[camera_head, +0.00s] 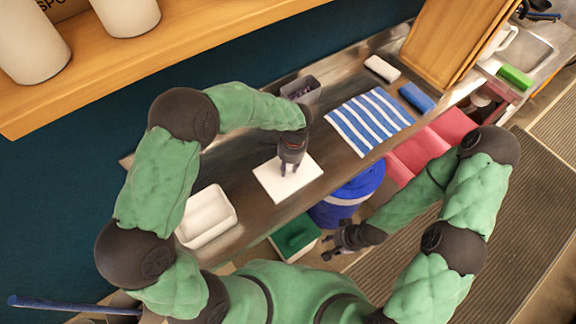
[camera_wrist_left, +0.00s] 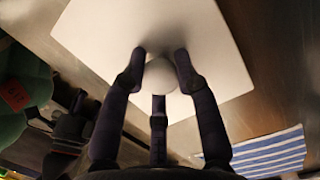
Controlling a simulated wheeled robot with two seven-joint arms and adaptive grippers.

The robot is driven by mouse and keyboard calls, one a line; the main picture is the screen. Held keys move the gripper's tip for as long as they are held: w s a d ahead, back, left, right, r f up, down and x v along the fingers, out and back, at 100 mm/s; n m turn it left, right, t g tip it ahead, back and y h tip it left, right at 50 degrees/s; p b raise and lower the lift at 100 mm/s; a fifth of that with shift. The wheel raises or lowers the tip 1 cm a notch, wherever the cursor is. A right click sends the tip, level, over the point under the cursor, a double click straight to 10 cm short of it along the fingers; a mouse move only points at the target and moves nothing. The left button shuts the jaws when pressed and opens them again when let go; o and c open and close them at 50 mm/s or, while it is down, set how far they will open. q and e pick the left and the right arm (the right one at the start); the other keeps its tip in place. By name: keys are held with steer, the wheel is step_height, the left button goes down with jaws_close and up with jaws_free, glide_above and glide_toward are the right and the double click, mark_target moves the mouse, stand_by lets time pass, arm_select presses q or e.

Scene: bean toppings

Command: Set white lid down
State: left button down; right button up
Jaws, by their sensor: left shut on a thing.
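The white lid (camera_head: 266,184) is a flat square panel over the metal counter, in the middle of the head view. In the left wrist view the lid (camera_wrist_left: 105,30) fills the top, with a round white knob (camera_wrist_left: 160,76) between my fingers. My left gripper (camera_head: 289,173) points down and is shut on this knob; its fingers also show in the left wrist view (camera_wrist_left: 160,66). I cannot tell whether the lid touches the counter. An open white container (camera_head: 207,217) stands left of the lid. My right gripper (camera_head: 328,247) is empty and looks open, low beside the counter.
A small dark-filled container (camera_head: 301,88) stands behind the lid. A blue-and-white striped towel (camera_head: 368,118) lies to the right. A blue bin (camera_head: 345,195) and a green-topped box (camera_head: 295,236) are in front of the counter. A wooden shelf (camera_head: 180,45) overhangs the back left.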

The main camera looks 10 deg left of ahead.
arm_select(q)
steer(key=shift+f, duration=0.2)
steer(key=c, duration=0.9)
jaws_free()
steer(key=shift+w+r, duration=0.1)
steer(key=shift+r, duration=0.5)
steer(key=r, duration=0.3)
steer(key=r+p, duration=0.1)
steer(key=r, duration=0.3)
steer(key=d+r+p, duration=0.1)
steer(key=r, duration=0.3)
steer(key=shift+w+d, duration=0.1)
steer(key=shift+w, duration=0.2)
